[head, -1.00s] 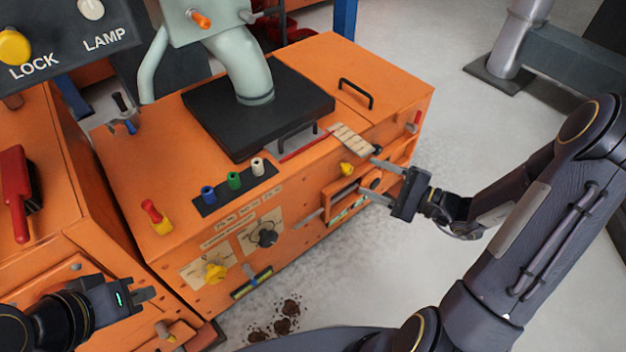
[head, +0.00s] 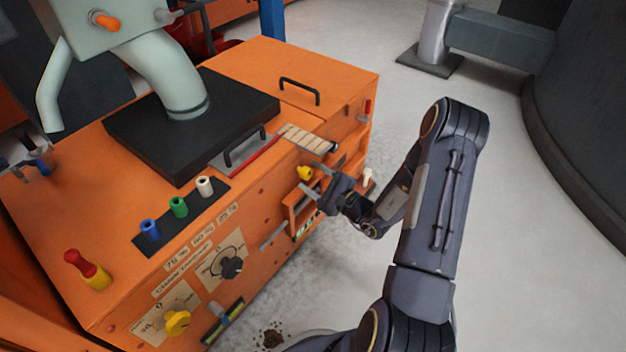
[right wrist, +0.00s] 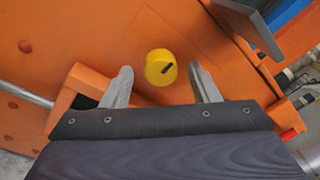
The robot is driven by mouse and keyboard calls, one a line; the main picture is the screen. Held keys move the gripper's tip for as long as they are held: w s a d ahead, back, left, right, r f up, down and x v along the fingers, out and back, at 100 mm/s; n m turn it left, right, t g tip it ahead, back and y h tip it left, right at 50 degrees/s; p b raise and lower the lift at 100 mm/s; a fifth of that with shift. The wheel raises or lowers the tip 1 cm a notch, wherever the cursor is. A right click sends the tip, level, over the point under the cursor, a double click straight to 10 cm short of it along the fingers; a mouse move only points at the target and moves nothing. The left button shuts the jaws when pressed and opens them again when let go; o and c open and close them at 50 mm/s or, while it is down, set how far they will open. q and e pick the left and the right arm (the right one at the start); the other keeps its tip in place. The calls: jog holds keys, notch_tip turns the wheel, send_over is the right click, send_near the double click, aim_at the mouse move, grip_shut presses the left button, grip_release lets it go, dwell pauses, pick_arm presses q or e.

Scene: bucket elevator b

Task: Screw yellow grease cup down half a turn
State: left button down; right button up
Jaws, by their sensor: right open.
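The yellow grease cup (head: 305,173) is on the front face of the orange machine, just below the slatted pale strip. In the right wrist view the cup (right wrist: 160,67) is round, with a short dark mark on its face. My right gripper (head: 315,180) is in front of the cup, with its fingers pointing at the machine. In the right wrist view the open fingers (right wrist: 161,84) stand on either side of the cup, with a gap on both sides. My left gripper is out of view.
An orange ledge or box (head: 297,208) juts out below the cup. A grey bar (right wrist: 25,95) shows at the left of the wrist view. Another yellow knob (head: 177,322) is at the lower left of the front face. Clear floor (head: 540,220) lies to the right.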

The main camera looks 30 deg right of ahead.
jog(key=shift+w, duration=0.1)
jog(key=c, duration=1)
